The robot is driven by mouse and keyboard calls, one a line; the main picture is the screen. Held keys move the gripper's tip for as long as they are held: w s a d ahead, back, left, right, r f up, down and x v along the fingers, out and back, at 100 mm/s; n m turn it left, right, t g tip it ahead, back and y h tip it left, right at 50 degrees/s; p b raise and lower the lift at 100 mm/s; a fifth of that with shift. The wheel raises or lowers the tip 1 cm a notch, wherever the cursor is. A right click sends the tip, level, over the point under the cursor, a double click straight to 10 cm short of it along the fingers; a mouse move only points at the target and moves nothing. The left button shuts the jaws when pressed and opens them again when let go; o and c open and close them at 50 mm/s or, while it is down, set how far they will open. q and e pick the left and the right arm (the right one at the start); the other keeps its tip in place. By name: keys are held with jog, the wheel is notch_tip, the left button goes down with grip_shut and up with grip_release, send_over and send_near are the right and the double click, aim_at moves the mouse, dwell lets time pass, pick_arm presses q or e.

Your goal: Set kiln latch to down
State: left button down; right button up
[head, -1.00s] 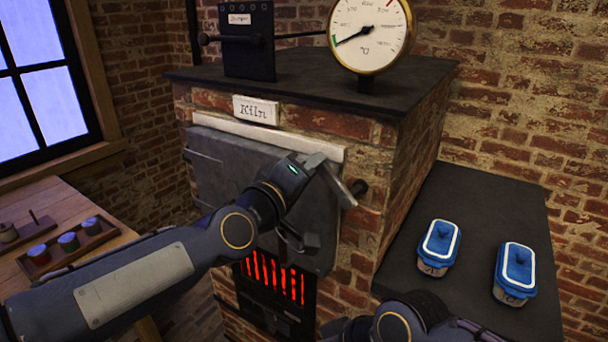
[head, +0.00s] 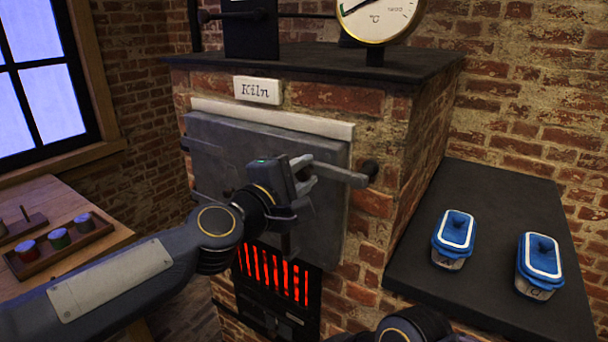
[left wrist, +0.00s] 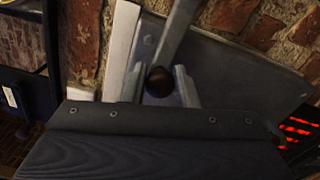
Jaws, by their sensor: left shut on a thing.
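The kiln latch is a grey metal bar (head: 335,172) at the right side of the kiln door (head: 225,150). It lies nearly level, its right end slightly lower, in front of a dark peg (head: 371,169) on the brick; I cannot tell if they touch. My left gripper (head: 303,182) is shut on the latch, near the bar's left end. In the left wrist view, the two fingers (left wrist: 160,86) stand either side of the latch's dark round knob (left wrist: 160,80), and the bar (left wrist: 176,32) runs upward. My right gripper is out of view.
The brick kiln has a glowing red grate (head: 272,274) below the door and a dial gauge (head: 380,15) on top. A dark side bench (head: 480,290) holds two blue-lidded jars (head: 454,235). A wooden table (head: 35,205) with small pots stands at left.

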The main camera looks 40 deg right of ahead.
pick_arm(q)
jog(key=shift+f+n, duration=0.25)
jog(key=shift+n, duration=0.05)
jog(key=c, duration=1.1)
grip_release()
jog(key=shift+c, duration=0.2)
jog(key=shift+a, duration=0.15)
jog(key=b+v, duration=0.2)
jog(key=v, duration=0.4)
jog(key=shift+a, duration=0.15)
jog(key=shift+s+a, duration=0.35)
jog(key=shift+a, duration=0.25)
